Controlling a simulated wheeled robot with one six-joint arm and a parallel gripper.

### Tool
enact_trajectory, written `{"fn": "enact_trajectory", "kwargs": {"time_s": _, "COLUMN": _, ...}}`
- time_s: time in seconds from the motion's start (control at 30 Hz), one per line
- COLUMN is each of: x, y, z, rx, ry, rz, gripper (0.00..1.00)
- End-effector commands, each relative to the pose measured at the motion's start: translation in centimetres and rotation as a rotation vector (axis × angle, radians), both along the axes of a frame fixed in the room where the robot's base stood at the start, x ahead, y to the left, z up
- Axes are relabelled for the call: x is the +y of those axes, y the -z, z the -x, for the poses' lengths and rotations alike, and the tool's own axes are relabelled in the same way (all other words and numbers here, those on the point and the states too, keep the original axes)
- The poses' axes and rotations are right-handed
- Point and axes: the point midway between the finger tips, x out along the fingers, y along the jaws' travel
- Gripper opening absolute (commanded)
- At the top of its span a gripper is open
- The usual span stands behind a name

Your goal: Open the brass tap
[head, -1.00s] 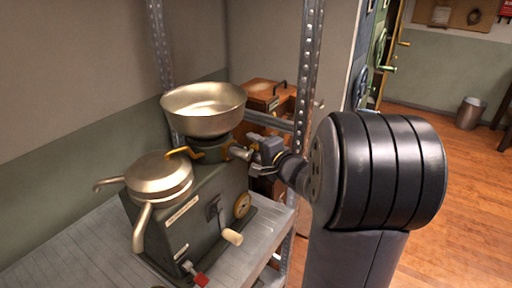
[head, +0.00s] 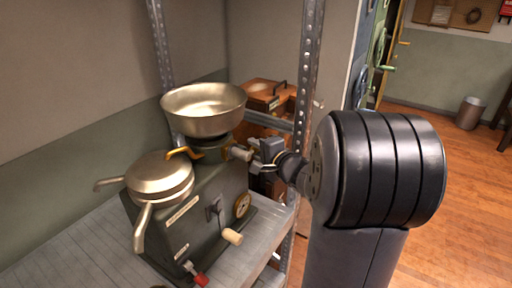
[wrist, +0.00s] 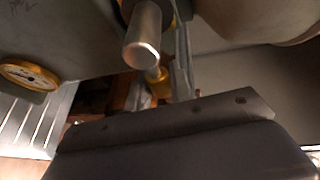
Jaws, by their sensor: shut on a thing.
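The brass tap (head: 183,153) sits under the wide metal bowl (head: 204,108) of a dark green machine (head: 200,225). Its curved spout points left in the head view. A silver cylinder (head: 241,153) sticks out on the right side below the bowl; it also shows large in the wrist view (wrist: 143,50). My gripper (head: 262,162) is right beside this cylinder, shut on a small brass part (wrist: 157,76) that lies behind the cylinder in the wrist view. The fingers partly hide the brass part, and its join to the tap is not clear.
The machine stands on a grey shelf (head: 65,245) with perforated metal posts (head: 307,90). A round brass-rimmed dial (head: 242,205) and a crank with a pale handle (head: 232,236) are on its side. A wooden box (head: 268,93) is behind. Open floor lies to the right.

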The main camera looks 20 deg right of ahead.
Motion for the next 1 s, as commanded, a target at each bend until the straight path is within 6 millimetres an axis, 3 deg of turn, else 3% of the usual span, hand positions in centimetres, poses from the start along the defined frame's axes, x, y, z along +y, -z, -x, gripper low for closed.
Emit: {"fn": "enact_trajectory", "kwargs": {"time_s": 1.0, "x": 1.6, "y": 3.3, "z": 1.1, "rx": 0.499, "ry": 0.001, "rz": -0.75, "gripper": 0.0}}
